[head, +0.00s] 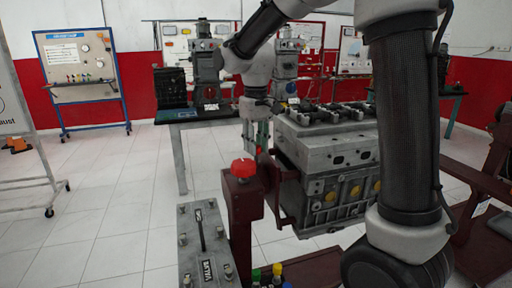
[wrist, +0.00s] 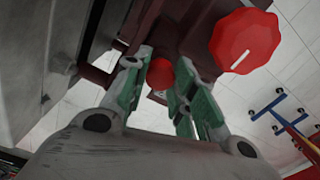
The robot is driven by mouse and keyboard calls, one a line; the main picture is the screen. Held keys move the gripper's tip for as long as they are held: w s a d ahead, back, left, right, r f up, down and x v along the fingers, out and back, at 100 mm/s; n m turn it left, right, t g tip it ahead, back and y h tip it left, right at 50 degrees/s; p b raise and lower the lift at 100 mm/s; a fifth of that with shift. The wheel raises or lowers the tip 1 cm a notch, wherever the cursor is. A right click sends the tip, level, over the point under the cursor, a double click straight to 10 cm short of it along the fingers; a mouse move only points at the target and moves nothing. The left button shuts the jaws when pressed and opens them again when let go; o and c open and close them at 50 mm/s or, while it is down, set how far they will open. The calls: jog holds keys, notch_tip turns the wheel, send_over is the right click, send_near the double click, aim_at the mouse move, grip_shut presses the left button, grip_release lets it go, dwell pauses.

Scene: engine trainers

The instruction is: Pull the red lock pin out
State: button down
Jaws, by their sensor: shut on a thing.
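The red lock pin (wrist: 160,73) shows as a small round red head between the green-padded fingers of my gripper (wrist: 158,88) in the wrist view. My gripper is shut on it. In the head view my gripper (head: 258,140) points down beside the dark red stand post (head: 244,205), just behind the red knob. The pin is mostly hidden there by the fingers and the stand. Whether the pin is still seated in its hole cannot be seen.
A large red knob (head: 243,168) tops the post, close beside my fingers; it also shows in the wrist view (wrist: 243,42). The grey engine block (head: 330,165) stands just right of my gripper. A grey valve plate (head: 205,245) is at the front left. Open tiled floor lies left.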

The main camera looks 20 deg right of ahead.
jog(key=shift+w+r, duration=0.1)
jog(key=shift+r, duration=1.7)
jog(key=c, duration=1.1)
grip_release()
jog(key=shift+c, duration=0.2)
notch_tip(320, 180, up, 12)
jog(key=s+d+f+m+t, duration=0.1)
jog(key=s+d+f, duration=0.2)
jog(key=s, duration=0.5)
jog(key=s+d+f+m+t, duration=0.1)
jog(key=s+d+f+t, duration=0.1)
jog(key=s+d+f, duration=0.2)
jog(key=s+d+f+m+t, duration=0.1)
jog(key=s+d+f, duration=0.3)
jog(key=s+d, duration=0.3)
jog(key=s, duration=0.5)
jog(key=shift+s+d, duration=0.25)
jog(key=shift+s, duration=0.15)
